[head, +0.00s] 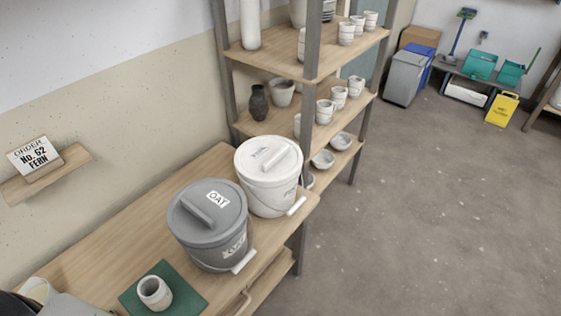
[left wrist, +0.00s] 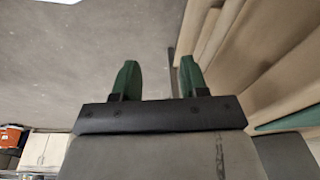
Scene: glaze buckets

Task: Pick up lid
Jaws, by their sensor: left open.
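A grey bucket (head: 222,255) stands on the wooden bench with a grey lid (head: 197,225) on top. The lid has a bar handle and a label reading OAT; the label on the bucket's side is too small to read. Behind it to the right stands a white bucket (head: 268,198) with a white lid (head: 262,163) on it, also with a bar handle; its lettering is unclear. In the left wrist view my left gripper (left wrist: 157,78) is open and empty, its two green fingers apart, with no lid near it. My right gripper is not seen.
A green mat (head: 188,300) with a small cup (head: 154,292) lies on the bench (head: 120,240) in front. A card (head: 34,155) reading ORDER No. 62 FERN stands on a wall ledge. Shelves with pottery rise behind the buckets. The floor at right is clear.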

